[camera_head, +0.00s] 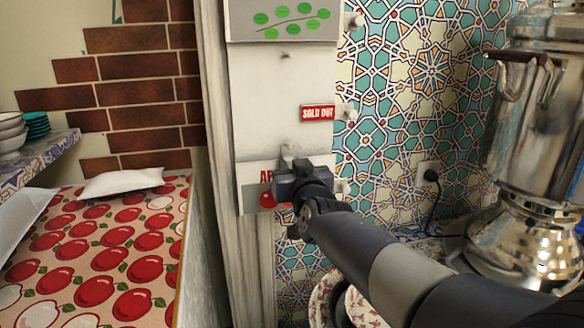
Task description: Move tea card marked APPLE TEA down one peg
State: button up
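The tea card (251,200) hangs low on a pale vertical board, with the red letters "AP" and part of a red apple picture showing. The rest of its lettering and its right side are hidden behind my gripper. My gripper (285,170) is in front of the card's upper part, close to it. I cannot tell whether its fingers are open, shut or touching the card. A small peg (286,143) shows just above the gripper, and another peg (286,56) is higher up the board.
A card with green leaves (290,20) hangs above. A red SOLD OUT sign (317,113) is on the board's right side by a side peg (346,111). A metal samovar (535,150) stands right. An apple-patterned cloth (110,240) covers a surface at left.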

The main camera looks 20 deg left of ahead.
jog(key=o, duration=0.5)
jog(key=shift+o, duration=0.2)
jog(key=v, duration=1)
jog(key=shift+s+d, duration=0.3)
jog(key=x, duration=1)
jog(key=shift+a+r, duration=0.15)
jog(key=shift+r, duration=0.25)
jog(key=shift+w, duration=0.1)
